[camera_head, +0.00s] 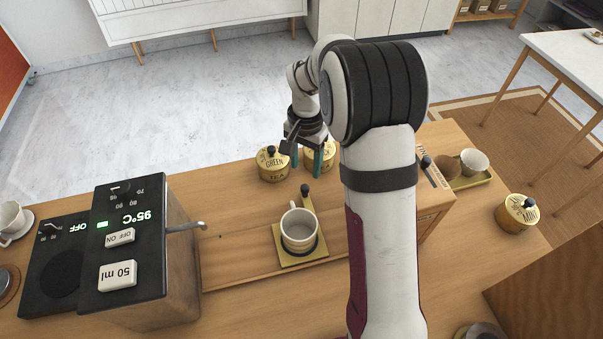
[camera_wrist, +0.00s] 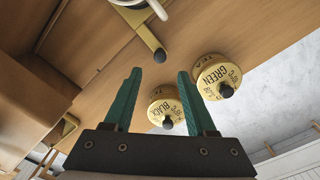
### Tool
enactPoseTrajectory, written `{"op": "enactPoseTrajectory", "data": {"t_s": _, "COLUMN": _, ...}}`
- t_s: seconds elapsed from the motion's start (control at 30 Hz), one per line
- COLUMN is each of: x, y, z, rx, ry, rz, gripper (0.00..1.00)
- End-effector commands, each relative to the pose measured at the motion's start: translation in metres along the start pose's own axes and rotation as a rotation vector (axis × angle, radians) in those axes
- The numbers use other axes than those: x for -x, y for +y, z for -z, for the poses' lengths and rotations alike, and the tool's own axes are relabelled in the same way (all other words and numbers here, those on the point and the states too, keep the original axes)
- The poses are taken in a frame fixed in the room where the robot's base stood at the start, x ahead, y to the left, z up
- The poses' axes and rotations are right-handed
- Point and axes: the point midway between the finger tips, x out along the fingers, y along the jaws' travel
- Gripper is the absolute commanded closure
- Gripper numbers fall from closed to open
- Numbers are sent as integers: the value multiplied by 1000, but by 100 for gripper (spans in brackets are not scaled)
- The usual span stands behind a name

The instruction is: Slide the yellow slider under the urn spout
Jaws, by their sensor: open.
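The yellow slider (camera_head: 307,261) lies on the wooden counter, to the right of the urn's spout (camera_head: 187,227). A white cup (camera_head: 299,229) stands upright on its plate. The slider's arm ends in a dark knob (camera_head: 305,188) on the far side. The urn (camera_head: 150,260) is a black box reading 95°C. My gripper (camera_head: 309,160) is open and empty, beyond the knob, pointing down. In the wrist view the knob (camera_wrist: 160,55) appears between and just past my open fingertips (camera_wrist: 158,74), apart from both. Part of the cup (camera_wrist: 150,8) shows at the top edge.
The green tea tin (camera_head: 272,163) and the black tea tin (camera_head: 318,157) stand close beside my gripper. Another tin (camera_head: 517,213) stands far right. A wooden box (camera_head: 435,190) with a lever stands right of the slider. Counter between slider and spout is clear.

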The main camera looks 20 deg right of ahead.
Motion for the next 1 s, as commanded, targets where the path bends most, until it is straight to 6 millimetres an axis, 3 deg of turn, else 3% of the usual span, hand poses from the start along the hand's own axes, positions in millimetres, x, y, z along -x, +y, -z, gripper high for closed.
{"op": "enactPoseTrajectory", "data": {"t_s": 0.1, "x": -35, "y": 1, "z": -1, "rx": 1, "ry": -4, "rz": -3, "gripper": 44}}
{"op": "enactPoseTrajectory", "data": {"t_s": 0.3, "x": -76, "y": 0, "z": -1, "rx": 1, "ry": -2, "rz": -1, "gripper": 44}}
{"op": "enactPoseTrajectory", "data": {"t_s": 0.5, "x": -92, "y": 0, "z": -1, "rx": 0, "ry": -1, "rz": 0, "gripper": 44}}
{"op": "enactPoseTrajectory", "data": {"t_s": 0.77, "x": -94, "y": 0, "z": 0, "rx": 0, "ry": 0, "rz": 1, "gripper": 44}}
{"op": "enactPoseTrajectory", "data": {"t_s": 1.0, "x": -94, "y": 0, "z": 0, "rx": 1, "ry": 0, "rz": 1, "gripper": 83}}
